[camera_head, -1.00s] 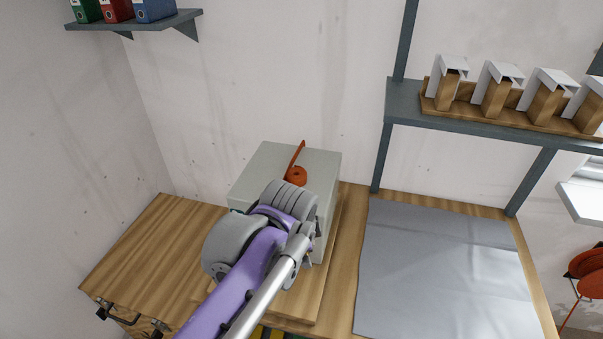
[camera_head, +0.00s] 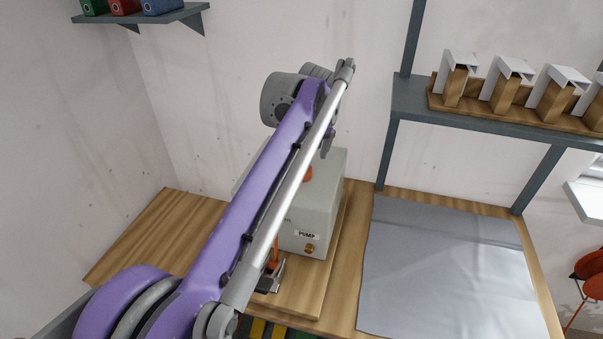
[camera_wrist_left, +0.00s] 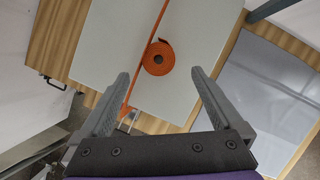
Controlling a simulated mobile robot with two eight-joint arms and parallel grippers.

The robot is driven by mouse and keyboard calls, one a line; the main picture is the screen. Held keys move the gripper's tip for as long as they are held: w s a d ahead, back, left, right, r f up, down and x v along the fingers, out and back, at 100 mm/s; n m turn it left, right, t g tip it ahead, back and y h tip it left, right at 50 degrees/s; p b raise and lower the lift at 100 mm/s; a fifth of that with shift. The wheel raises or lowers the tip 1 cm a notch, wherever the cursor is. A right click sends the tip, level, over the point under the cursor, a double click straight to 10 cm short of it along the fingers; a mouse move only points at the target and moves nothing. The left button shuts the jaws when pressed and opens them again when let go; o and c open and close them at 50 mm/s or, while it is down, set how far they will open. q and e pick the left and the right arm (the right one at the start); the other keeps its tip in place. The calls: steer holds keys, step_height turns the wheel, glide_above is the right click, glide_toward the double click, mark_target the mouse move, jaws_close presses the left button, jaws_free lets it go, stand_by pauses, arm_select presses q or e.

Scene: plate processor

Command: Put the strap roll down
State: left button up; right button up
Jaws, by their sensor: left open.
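The orange strap roll (camera_wrist_left: 158,57) lies on the flat top of the grey pump box (camera_wrist_left: 110,45). Orange strap runs past it across the top, from the back edge to the front edge. In the head view my arm hides most of the roll (camera_head: 307,174) and part of the pump box (camera_head: 315,205). My left gripper (camera_wrist_left: 160,73) is open, with the roll showing between and beyond its fingertips in the left wrist view. In the head view the gripper (camera_head: 326,149) is above the box top, partly hidden by its own arm. My right gripper is not in view.
The box stands on a wooden board on the wooden bench (camera_head: 150,235). A grey mat (camera_head: 440,270) covers the bench at right. A shelf (camera_head: 480,118) with wooden blocks stands above the mat. Orange strap and a dark metal fitting (camera_head: 268,284) show at the box's front.

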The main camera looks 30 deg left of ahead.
mark_target(302, 168)
arm_select(q)
steer(key=x, duration=0.6)
steer(key=shift+w+a+f, duration=0.1)
steer(key=shift+a+f, duration=0.05)
steer(key=shift+a, duration=0.1)
steer(key=c, duration=1.5)
